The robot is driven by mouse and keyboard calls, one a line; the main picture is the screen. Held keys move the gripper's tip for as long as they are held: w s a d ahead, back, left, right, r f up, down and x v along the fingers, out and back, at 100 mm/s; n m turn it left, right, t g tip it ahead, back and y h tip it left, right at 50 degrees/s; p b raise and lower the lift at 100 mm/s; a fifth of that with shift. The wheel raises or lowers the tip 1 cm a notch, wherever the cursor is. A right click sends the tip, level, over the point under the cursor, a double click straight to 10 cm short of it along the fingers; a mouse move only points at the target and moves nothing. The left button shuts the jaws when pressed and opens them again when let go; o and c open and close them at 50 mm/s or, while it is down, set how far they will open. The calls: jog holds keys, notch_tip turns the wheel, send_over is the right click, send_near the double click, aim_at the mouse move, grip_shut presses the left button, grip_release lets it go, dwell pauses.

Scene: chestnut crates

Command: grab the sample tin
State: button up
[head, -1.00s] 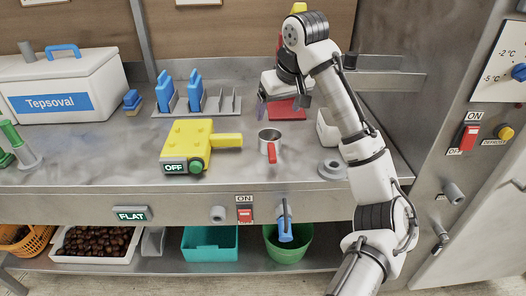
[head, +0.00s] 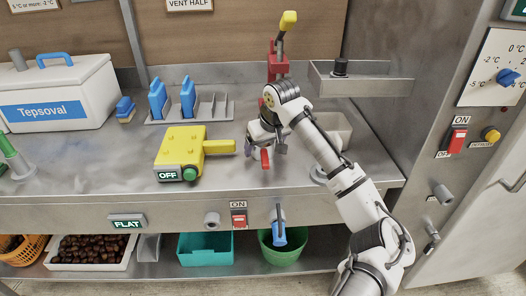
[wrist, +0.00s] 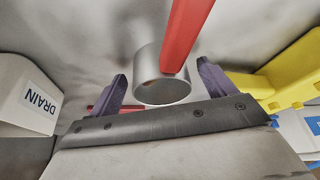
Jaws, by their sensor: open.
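The sample tin appears to be the small grey metal cup with a red handle. In the head view my gripper (head: 264,148) hides most of it, and the red handle (head: 265,159) shows below the jaws. In the wrist view the tin (wrist: 152,88) lies between the two purple fingers of my gripper (wrist: 162,72), with its round rim facing the camera. Its red handle (wrist: 187,32) runs up out of the frame. The jaws are open, with a visible gap on both sides of the tin. I cannot tell how deep it sits between them.
A yellow device (head: 182,150) marked OFF stands left of my gripper, its arm reaching close to the jaws. It also shows in the wrist view (wrist: 288,75). A white box (wrist: 27,95) marked DRAIN is opposite. A red stand (head: 278,62) rises behind.

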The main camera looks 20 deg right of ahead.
jog(key=shift+f, duration=0.15)
jog(key=shift+c, duration=0.2)
jog(key=c, duration=1.1)
